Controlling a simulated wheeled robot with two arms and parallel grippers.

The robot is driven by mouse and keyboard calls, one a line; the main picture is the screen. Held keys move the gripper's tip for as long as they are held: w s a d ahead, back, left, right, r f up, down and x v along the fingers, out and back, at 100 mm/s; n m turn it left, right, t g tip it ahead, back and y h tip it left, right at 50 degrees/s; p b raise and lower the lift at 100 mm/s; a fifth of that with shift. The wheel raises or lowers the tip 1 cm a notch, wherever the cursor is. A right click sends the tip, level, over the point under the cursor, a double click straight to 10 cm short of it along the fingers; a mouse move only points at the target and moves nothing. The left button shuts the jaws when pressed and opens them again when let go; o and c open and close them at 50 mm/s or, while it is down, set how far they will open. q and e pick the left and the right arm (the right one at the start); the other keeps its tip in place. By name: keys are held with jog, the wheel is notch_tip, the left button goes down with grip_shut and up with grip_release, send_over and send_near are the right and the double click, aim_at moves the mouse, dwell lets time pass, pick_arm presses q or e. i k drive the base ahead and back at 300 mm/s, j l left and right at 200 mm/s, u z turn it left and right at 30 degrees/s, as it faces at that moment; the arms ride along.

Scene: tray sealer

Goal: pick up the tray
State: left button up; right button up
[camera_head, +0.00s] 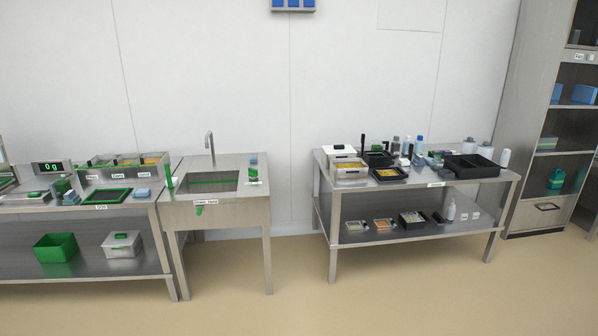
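Several tray-like things show, and I cannot tell which one is the task's tray. A small black tray (404,178) with yellowish contents sits near the front edge of the right steel table. A larger black tray (490,172) with compartments sits at that table's right end. A dark tray with a green rim (88,198) lies on the left counter. Neither of my grippers is in view, and nothing is seen held.
The right steel table (425,184) also carries boxes and bottles, with more containers on its lower shelf. A steel sink (214,194) stands beside the left counter (140,211). A tall cabinet (528,110) stands at right. The beige floor in front is clear.

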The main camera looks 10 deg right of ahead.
aim_at(394, 173)
jog(key=i+z, duration=0.2)
jog(key=i, duration=0.95)
jog(key=i+l, duration=0.2)
jog(key=l, duration=0.2)
jog(key=i+l+z, duration=0.15)
jog(key=i+l, duration=0.35)
jog(key=l, duration=0.2)
jog(key=i+l+z, duration=0.1)
jog(key=l, duration=0.65)
